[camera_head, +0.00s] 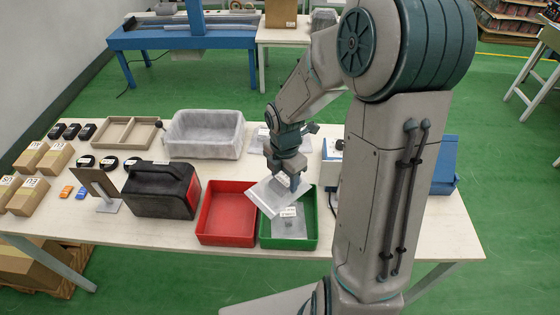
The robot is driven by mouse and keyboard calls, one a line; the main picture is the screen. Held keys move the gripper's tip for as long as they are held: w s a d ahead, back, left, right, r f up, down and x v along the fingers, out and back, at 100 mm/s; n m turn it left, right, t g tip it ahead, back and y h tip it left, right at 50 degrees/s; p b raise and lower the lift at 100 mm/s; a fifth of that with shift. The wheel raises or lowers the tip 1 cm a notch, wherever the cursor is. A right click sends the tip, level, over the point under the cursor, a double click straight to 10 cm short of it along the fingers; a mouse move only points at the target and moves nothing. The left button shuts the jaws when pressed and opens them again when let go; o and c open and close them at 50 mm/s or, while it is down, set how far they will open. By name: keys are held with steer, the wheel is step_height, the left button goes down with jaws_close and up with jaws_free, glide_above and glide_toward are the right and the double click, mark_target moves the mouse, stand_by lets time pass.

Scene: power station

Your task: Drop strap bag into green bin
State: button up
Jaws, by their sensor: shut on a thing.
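The strap bag (267,197) is a flat, clear plastic bag. My gripper (291,184) is shut on it and holds it tilted above the inner edges of the red and green bins. The green bin (316,225) stands on the table at the right of the red bin (226,240). Another flat, pale bag with a white label (288,212) lies in the green bin. The held bag covers the far left part of the green bin, and my gripper hides part of the held bag.
A black and red case (160,190) stands left of the red bin. A grey translucent tub (205,134) is behind the bins. Cartons (56,158), black devices and a small stand (97,188) fill the table's left. A white device (332,160) is close right of my gripper.

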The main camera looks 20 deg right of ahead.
mark_target(285, 180)
steer(key=shift+s+f+b, duration=0.15)
steer(key=shift+f+b, duration=0.65)
steer(key=shift+b, duration=0.05)
step_height(285, 180, down, 4)
steer(key=b, duration=0.4)
steer(key=shift+f, duration=0.15)
steer(key=o, duration=1.1)
step_height(285, 180, up, 14)
steer(key=shift+f, duration=0.1)
